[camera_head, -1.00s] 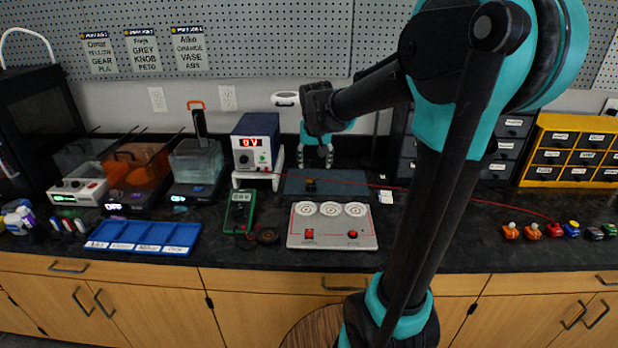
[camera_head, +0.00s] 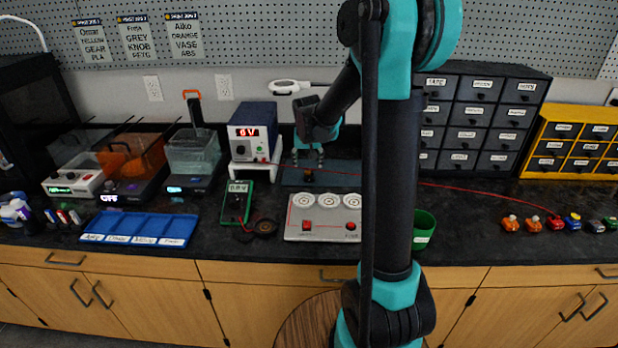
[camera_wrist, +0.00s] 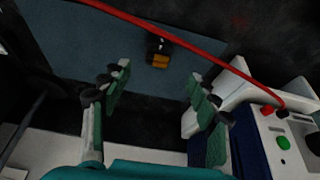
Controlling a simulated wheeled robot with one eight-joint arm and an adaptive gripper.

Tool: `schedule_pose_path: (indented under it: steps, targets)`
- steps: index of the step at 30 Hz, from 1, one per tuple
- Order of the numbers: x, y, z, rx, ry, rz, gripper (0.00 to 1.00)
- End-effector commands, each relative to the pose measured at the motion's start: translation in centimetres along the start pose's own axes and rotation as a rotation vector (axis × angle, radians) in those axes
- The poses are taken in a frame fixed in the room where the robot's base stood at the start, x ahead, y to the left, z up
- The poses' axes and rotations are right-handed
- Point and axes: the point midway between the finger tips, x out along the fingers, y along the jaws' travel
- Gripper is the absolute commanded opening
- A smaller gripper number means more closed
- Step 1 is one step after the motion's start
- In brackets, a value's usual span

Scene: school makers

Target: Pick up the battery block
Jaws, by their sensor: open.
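A small black and orange block (camera_wrist: 158,54), which looks like the battery block, sits on the blue-grey mat (camera_wrist: 75,45). In the head view the block (camera_head: 308,175) is small, on the mat (camera_head: 345,172) behind the white panel. My gripper (camera_wrist: 160,85) is open and empty, with its green-padded fingers spread. In the wrist view the block lies beyond the fingertips, roughly centred between them. In the head view my gripper (camera_head: 308,160) points down just above the block, apart from it as far as I can tell.
A red wire (camera_wrist: 170,36) crosses the wrist view, close to the block. The power supply (camera_head: 251,133) on a white stand (camera_head: 255,172) is close beside my gripper. A white panel with three dials (camera_head: 323,228) lies in front. Small coloured pieces (camera_head: 555,222) stand at right.

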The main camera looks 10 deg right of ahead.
Motion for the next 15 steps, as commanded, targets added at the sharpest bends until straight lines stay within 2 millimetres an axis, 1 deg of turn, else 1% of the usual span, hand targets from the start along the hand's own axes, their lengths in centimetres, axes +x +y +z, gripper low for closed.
schedule_pose_path:
  steps: [5, 12, 15]
  targets:
    - [1.1, 0.1, 0.1, 0.000, 0.000, 0.000, 0.61]
    - [4.3, 0.4, 0.3, 0.001, 0.000, 0.000, 0.61]
    - [5.1, 0.4, 0.3, 0.000, 0.000, 0.000, 0.61]
